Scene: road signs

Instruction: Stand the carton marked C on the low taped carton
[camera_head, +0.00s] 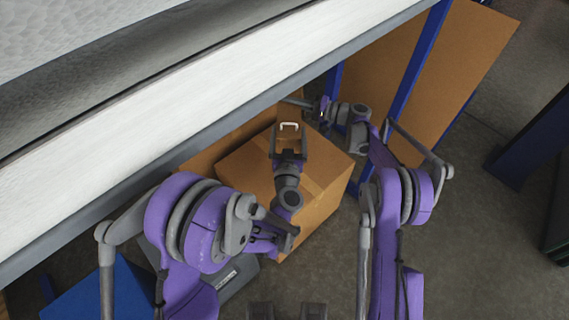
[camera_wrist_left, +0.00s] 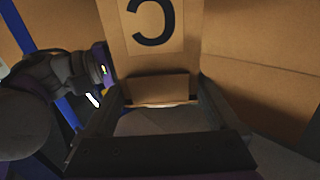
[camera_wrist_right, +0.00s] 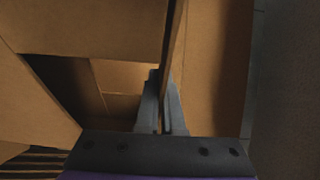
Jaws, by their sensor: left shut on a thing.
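The carton marked C (camera_wrist_left: 155,62) fills the upper middle of the left wrist view, its letter upside down. My left gripper (camera_wrist_left: 160,100) is shut on a brown cardboard part in front of the letter; a pale edge shows below this part. In the head view my left gripper (camera_head: 289,150) is over a large brown taped carton (camera_head: 238,160), beside a small white handle-like piece (camera_head: 289,126). The letter is hidden there. My right gripper (camera_head: 317,108) is beyond this carton; its fingers (camera_wrist_right: 162,82) are close together at a thin cardboard edge. I cannot tell whether they touch it.
A long pale shelf edge (camera_head: 220,95) crosses above the cartons. Blue posts (camera_head: 415,70) and a tall brown panel (camera_head: 470,50) stand at the right. A blue box (camera_head: 95,295) is at the lower left. Grey floor (camera_head: 430,255) is open at the lower right.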

